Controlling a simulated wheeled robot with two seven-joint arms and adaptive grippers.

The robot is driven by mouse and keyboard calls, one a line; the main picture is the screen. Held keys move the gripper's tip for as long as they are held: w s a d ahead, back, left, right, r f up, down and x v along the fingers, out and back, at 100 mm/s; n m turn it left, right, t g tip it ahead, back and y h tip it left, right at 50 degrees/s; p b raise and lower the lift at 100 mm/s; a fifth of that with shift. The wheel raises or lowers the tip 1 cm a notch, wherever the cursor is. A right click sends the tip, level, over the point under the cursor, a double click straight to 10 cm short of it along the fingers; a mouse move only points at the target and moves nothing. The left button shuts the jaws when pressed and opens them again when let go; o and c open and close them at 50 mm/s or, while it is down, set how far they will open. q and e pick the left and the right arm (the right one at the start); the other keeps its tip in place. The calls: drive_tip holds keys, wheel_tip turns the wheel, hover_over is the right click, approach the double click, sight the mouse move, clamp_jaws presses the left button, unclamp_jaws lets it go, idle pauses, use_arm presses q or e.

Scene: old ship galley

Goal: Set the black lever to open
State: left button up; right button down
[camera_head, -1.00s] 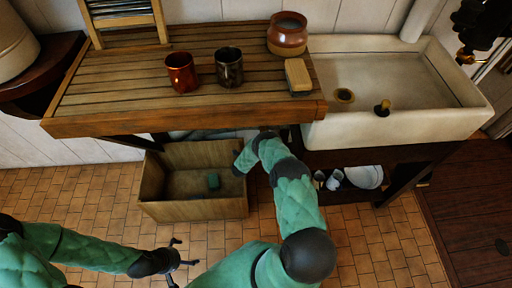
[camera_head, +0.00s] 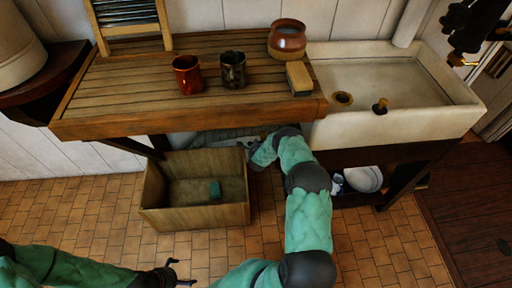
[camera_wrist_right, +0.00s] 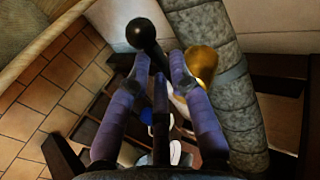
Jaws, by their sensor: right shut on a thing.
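In the right wrist view the black lever (camera_wrist_right: 141,33) has a round ball knob, and its shaft runs down between my fingers. A brass valve body (camera_wrist_right: 203,62) sits just right of the fingers, partly hidden by them. My right gripper (camera_wrist_right: 158,62) is shut on the lever below the knob. In the head view my right arm reaches under the wooden counter, where the lever and the fingertips are hard to make out. My left gripper (camera_head: 181,272) is low in the head view, open and empty above the tiled floor.
A thick wrapped pipe (camera_wrist_right: 215,70) runs beside the valve. A wooden crate (camera_head: 195,217) with a green block stands left of my right arm. Two mugs, a pot and a brush lie on the counter (camera_head: 130,105). A white sink (camera_head: 390,125) is to its right.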

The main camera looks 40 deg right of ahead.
idle(0.4)
drive_tip(key=c, duration=1.1)
unclamp_jaws()
drive_tip(key=shift+r, duration=0.1)
drive_tip(key=v, duration=1.2)
drive_tip(key=shift+s+d, duration=0.15)
